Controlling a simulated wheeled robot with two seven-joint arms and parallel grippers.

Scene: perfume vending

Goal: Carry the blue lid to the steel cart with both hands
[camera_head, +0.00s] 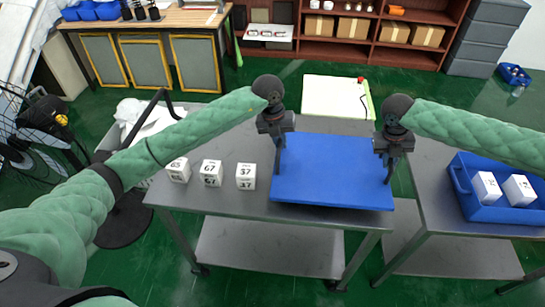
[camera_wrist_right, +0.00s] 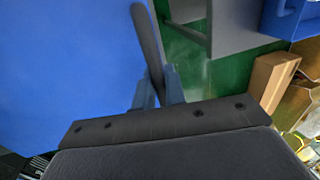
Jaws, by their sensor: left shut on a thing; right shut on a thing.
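The blue lid (camera_head: 333,175) is a flat blue panel over the right part of a steel cart (camera_head: 210,200) in the head view. My left gripper (camera_head: 278,160) is shut on its left edge and my right gripper (camera_head: 387,168) is shut on its right edge. In the right wrist view the lid (camera_wrist_right: 60,70) fills the left side, with a finger of my right gripper (camera_wrist_right: 155,95) at its edge. I cannot tell whether the lid rests on the cart or hangs just above it.
White numbered boxes (camera_head: 211,173) stand on the cart left of the lid. A second steel table (camera_head: 430,205) on the right holds a blue crate (camera_head: 470,208) with white boxes. A narrow gap separates the two. A wire basket cart stands at left.

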